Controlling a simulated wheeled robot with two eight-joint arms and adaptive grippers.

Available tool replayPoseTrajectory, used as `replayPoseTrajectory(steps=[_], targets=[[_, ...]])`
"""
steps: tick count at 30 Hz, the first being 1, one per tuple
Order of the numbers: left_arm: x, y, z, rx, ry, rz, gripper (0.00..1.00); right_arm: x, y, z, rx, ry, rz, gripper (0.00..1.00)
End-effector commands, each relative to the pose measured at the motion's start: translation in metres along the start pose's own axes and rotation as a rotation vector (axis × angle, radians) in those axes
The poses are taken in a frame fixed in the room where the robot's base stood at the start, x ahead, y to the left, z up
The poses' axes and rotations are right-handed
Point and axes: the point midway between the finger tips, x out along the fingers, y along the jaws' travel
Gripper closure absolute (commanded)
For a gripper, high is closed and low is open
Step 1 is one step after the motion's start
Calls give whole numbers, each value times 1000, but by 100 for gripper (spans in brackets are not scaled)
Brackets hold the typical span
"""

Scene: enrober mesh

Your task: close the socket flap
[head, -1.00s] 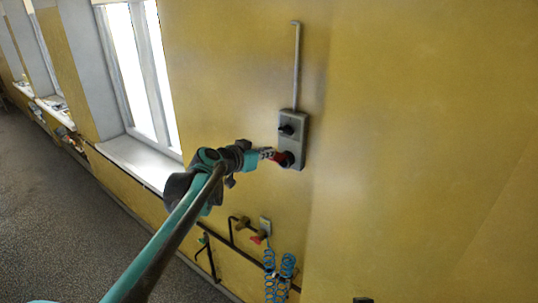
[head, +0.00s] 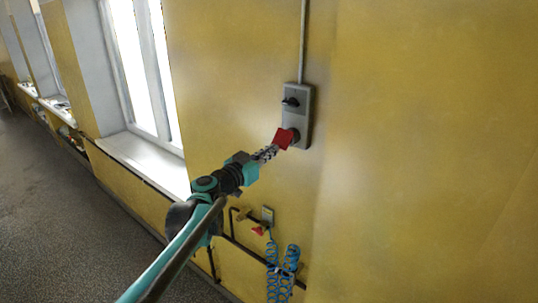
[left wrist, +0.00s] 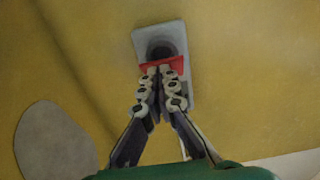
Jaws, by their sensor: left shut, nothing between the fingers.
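The grey socket box (head: 303,103) is fixed upright on the yellow wall, with a black rotary knob (head: 291,101) on its upper part. The red socket flap (head: 283,138) is at its lower part and sticks out from the box. In the left wrist view the flap (left wrist: 153,68) shows as a red strip below the dark round socket opening (left wrist: 158,50). My left gripper (head: 272,151) is shut and empty. Its fingertips (left wrist: 159,70) are at the flap's outer side and overlap its lower edge; I cannot tell whether they touch. My right gripper is out of view.
A grey conduit (head: 303,40) runs up from the box. Below are dark pipes (head: 245,243), a valve with a red handle (head: 258,231) and coiled blue hoses (head: 291,258). A window sill (head: 145,163) juts out at left. The wall at right is bare.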

Motion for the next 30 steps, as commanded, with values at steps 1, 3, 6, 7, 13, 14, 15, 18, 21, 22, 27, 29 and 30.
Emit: replayPoseTrajectory(steps=[1,3,6,7,13,14,15,18,21,22,27,29,30], targets=[[2,0,9,0,0,0,100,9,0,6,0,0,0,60],[6,0,18,-2,36,0,100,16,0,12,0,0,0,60],[10,0,26,-3,136,0,100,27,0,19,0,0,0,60],[12,0,28,-3,164,0,100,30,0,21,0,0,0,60],[24,0,37,0,271,1,100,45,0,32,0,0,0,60],[26,0,38,0,270,1,100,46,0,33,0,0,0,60],[28,0,40,0,270,0,100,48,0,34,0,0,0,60],[34,0,43,0,269,0,100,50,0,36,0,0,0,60],[39,0,46,0,269,0,100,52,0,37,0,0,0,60],[40,0,46,0,269,0,100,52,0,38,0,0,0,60],[46,0,49,0,269,0,100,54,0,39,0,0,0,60],[47,0,49,0,269,0,100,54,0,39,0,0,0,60],[48,0,50,0,268,0,100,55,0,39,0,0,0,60]])
